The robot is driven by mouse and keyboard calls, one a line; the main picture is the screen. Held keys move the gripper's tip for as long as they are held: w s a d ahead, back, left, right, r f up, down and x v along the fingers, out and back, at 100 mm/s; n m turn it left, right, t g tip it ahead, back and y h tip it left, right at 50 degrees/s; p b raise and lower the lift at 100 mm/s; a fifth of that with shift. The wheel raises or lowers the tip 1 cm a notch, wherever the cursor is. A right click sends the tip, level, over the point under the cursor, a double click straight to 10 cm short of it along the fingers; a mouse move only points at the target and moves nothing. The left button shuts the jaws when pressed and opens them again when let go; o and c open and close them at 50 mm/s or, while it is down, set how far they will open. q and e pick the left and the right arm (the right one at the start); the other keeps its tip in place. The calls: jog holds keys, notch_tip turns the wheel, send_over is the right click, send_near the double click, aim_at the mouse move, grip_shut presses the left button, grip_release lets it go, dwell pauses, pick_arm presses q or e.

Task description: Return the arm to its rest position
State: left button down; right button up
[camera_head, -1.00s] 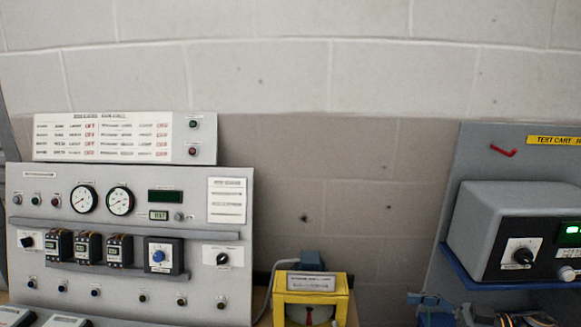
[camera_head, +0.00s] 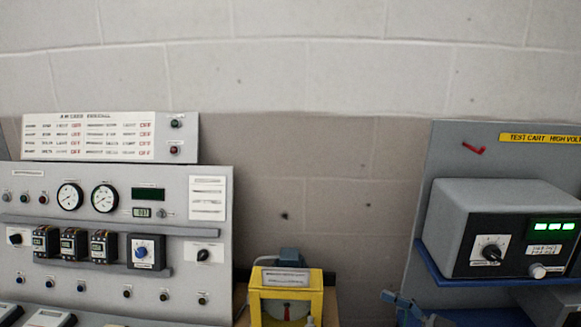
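Neither of my grippers shows clearly in the head view, and I cannot see my arms. The grey control panel (camera_head: 100,265) stands at the left with two round gauges, small black switch modules and a row of knobs. A yellow-framed unit (camera_head: 286,279) with a label on top stands low in the middle. The test cart (camera_head: 437,165) is at the right. A grey instrument box (camera_head: 487,205) with a lit green display sits on its blue shelf (camera_head: 433,272).
A white sign board (camera_head: 88,138) with rows of text stands above the control panel. A blue clamp-like object (camera_head: 405,305) shows low at the cart's left edge. A plain block wall (camera_head: 300,80) is behind. The gap between panel and cart is clear above the yellow unit.

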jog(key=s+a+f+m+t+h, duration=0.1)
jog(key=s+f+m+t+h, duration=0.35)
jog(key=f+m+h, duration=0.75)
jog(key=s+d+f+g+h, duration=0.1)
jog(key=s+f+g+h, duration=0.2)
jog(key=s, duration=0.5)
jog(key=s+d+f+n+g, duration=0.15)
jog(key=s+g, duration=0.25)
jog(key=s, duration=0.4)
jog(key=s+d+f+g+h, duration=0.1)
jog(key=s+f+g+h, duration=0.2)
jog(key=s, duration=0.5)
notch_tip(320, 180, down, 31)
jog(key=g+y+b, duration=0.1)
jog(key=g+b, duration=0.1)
jog(key=b, duration=0.3)
pick_arm(q)
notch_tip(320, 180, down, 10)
jog(key=b, duration=0.5)
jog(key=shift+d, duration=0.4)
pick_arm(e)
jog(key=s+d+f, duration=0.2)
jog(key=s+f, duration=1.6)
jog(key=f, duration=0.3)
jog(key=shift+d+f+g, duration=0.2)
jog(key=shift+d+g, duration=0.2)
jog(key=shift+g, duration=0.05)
